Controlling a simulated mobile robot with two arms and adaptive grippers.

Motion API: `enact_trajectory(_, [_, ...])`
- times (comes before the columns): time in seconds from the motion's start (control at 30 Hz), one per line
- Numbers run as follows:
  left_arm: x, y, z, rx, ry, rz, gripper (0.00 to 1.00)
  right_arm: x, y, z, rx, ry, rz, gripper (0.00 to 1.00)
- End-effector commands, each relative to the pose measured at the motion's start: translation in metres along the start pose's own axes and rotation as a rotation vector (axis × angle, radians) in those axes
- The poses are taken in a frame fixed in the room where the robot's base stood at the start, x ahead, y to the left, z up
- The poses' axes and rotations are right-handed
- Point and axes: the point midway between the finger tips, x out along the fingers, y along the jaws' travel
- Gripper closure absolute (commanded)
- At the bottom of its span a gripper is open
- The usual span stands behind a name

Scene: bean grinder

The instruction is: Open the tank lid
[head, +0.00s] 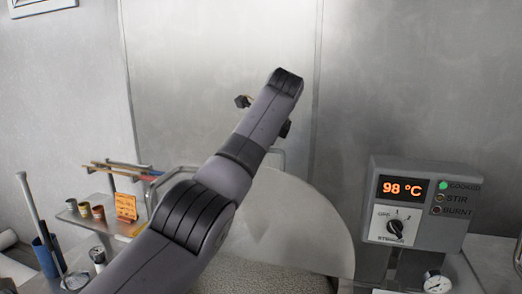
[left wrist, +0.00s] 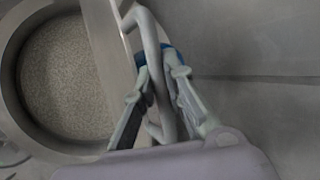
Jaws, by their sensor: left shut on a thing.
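The tank lid (head: 312,222) is a pale metal part-disc standing raised at a steep angle in the head view. Grainy contents (head: 250,277) show below it. In the left wrist view the round tank opening (left wrist: 68,75) is uncovered on the left, with grainy material inside. A curved metal handle bar (left wrist: 151,45) runs along the lid's edge. My left gripper (left wrist: 160,78) is shut on this handle, one finger on each side. In the head view my left arm reaches over the tank and hides the gripper. My right gripper is in neither view.
A control box (head: 420,203) reading 98 °C, with a knob, stands right of the lid. A pressure gauge (head: 437,283) is below it. A small shelf (head: 75,216) with cups and an orange card is at left. A metal wall (head: 225,60) stands behind.

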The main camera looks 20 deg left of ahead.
Motion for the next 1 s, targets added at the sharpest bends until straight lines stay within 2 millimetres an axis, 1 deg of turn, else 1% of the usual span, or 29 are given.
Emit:
enact_trajectory(0.03, [0.004, 0.004, -0.002, 0.002, 0.003, 0.013, 1.00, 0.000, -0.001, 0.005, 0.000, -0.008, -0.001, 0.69])
enact_trajectory(0.17, [0.004, 0.004, -0.002, 0.001, 0.003, 0.012, 1.00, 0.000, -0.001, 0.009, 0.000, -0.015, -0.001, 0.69])
enact_trajectory(0.2, [0.004, 0.004, -0.002, 0.001, 0.003, 0.012, 0.87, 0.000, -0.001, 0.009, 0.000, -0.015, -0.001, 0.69])
enact_trajectory(0.37, [0.003, 0.002, -0.002, 0.000, 0.002, 0.008, 0.76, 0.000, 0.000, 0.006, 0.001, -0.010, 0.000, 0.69])
enact_trajectory(0.5, [0.002, 0.001, -0.001, 0.000, 0.001, 0.004, 0.68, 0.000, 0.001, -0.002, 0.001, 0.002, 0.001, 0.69])
enact_trajectory(0.63, [0.001, 0.001, -0.001, 0.000, 0.001, 0.002, 0.68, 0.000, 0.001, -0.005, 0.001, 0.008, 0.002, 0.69])
enact_trajectory(0.83, [-0.002, 0.000, 0.000, -0.001, 0.001, 0.000, 0.68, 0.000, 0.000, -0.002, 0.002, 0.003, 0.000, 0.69])
enact_trajectory(0.93, [-0.013, -0.001, -0.001, -0.001, 0.001, -0.002, 0.68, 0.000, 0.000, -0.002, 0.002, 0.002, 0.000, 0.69])
enact_trajectory(1.0, [-0.025, -0.001, -0.001, -0.001, 0.002, -0.004, 0.68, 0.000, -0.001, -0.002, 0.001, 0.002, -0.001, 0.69])
